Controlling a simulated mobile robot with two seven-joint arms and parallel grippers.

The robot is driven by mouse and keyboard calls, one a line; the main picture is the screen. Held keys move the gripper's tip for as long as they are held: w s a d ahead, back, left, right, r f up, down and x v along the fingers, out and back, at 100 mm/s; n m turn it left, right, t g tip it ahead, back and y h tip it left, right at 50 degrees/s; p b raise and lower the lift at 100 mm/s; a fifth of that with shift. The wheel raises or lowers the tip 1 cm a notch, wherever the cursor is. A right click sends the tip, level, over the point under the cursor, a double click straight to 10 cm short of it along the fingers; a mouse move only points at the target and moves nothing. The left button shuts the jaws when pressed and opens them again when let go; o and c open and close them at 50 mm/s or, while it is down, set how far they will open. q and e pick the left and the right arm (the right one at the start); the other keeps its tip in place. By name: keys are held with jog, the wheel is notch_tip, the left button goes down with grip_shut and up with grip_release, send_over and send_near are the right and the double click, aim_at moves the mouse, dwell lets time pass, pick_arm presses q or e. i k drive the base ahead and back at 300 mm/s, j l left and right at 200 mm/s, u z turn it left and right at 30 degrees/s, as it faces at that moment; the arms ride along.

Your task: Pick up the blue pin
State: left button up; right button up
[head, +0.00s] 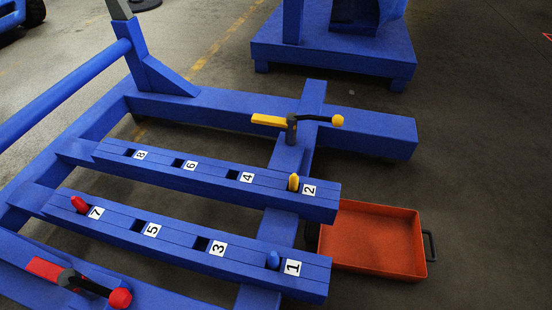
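The blue pin (273,260) stands in the hole beside the label 1 (292,267), near the right end of the front blue rail (180,244). Only its rounded blue top shows above the rail. Nothing is touching it. Neither of my grippers shows in the head view.
A yellow pin (293,182) stands by label 2 and a red pin (79,204) by label 7. Other numbered holes look empty. A yellow-handled lever (290,127) and a red-handled lever (75,281) sit on the frame. An empty orange tray (375,240) lies at right.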

aim_at(274, 257)
jog(key=l+u, duration=0.8)
jog(key=j+z, duration=0.3)
jog(key=k, duration=0.35)
jog(key=k+j+z, duration=0.2)
jog(key=j, duration=0.15)
jog(key=k+j+z, duration=0.2)
jog(key=j, duration=0.1)
